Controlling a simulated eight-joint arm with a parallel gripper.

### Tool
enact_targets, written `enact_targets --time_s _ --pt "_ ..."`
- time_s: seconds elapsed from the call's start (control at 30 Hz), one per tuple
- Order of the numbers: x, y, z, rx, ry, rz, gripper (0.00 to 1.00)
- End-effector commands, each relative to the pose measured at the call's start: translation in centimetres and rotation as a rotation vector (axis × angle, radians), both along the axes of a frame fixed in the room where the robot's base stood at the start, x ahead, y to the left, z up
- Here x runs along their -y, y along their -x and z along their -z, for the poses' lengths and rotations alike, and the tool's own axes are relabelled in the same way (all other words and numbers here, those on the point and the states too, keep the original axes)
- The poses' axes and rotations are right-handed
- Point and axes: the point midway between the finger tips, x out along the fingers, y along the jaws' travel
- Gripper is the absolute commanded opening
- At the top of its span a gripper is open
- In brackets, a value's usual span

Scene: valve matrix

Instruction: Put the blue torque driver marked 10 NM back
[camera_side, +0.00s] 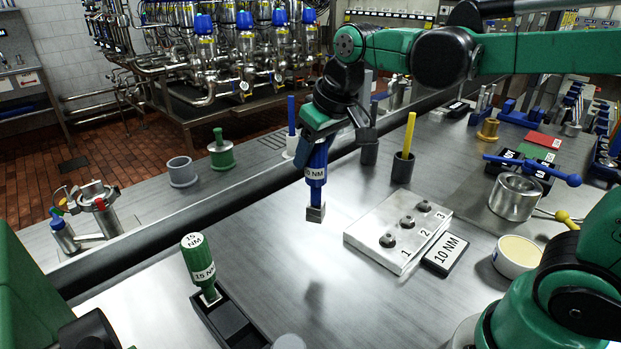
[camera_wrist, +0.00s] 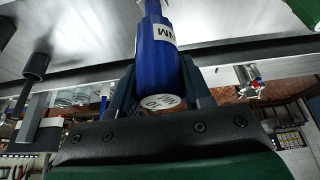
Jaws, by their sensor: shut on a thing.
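The blue torque driver (camera_side: 317,172) hangs upright from my gripper (camera_side: 318,148), with its square grey tip down and clear of the bench. A white label on it ends in "NM". In the wrist view the blue driver (camera_wrist: 157,68) sits between the two dark fingers of my gripper (camera_wrist: 158,85), which are shut on it. A green driver marked 15 NM (camera_side: 203,273) stands at one end of a dark two-slot holder (camera_side: 212,318); the slot in front of it looks empty.
A dark cup with a yellow rod (camera_side: 403,167) stands behind. Bench between holder and plate is clear.

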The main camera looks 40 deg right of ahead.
Motion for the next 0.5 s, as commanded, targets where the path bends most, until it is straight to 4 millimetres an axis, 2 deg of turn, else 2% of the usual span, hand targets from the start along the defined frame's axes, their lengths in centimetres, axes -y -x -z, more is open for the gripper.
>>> enact_targets --time_s 0.13,0.23,0.4,0.5 --pt "-3.8 -0.3 -2.1 -0.007 0.001 -0.181 0.0" --pt "-7.9 0.2 -4.5 -0.011 0.001 -0.386 0.0" --pt "-14.7 2.8 -8.5 -0.011 0.0 -0.744 0.0" --pt "-17.4 4.7 -10.4 -0.005 0.0 -0.911 0.0"
